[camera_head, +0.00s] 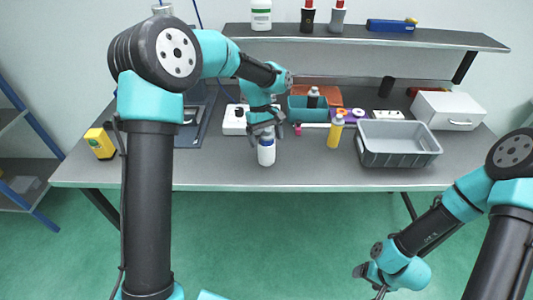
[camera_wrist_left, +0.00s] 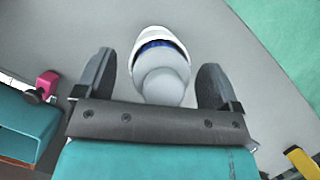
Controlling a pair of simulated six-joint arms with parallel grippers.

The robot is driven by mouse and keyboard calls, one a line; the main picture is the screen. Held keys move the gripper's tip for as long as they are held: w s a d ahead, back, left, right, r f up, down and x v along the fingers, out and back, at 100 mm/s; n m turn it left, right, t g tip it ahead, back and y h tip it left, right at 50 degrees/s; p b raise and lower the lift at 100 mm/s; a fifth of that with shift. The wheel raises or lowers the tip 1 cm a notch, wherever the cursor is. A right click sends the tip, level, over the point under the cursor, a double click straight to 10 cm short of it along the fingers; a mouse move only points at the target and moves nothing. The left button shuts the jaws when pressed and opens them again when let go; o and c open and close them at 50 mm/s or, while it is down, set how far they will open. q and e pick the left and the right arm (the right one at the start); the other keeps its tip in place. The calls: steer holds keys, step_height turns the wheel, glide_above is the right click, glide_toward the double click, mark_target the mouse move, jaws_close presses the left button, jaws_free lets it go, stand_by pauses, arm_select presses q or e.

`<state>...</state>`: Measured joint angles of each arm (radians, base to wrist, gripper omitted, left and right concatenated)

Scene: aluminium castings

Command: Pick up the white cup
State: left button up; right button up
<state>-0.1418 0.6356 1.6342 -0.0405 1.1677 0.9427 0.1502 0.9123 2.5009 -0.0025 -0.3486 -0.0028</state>
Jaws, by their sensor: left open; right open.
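The white cup (camera_head: 266,153), a white bottle-like cylinder with a dark blue band near its top, stands upright on the table near its front edge. My left gripper (camera_head: 265,132) is above and around its upper part.
A yellow bottle (camera_head: 335,132) and a grey bin (camera_head: 400,158) stand to the right of the cup. A teal box (camera_head: 298,115) and a pink item (camera_head: 298,130) are behind it. A shelf (camera_head: 420,37) spans the back. The table front around the cup is clear.

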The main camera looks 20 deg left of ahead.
arm_select(q)
steer(key=shift+c, duration=0.5)
steer(key=c, duration=1.2)
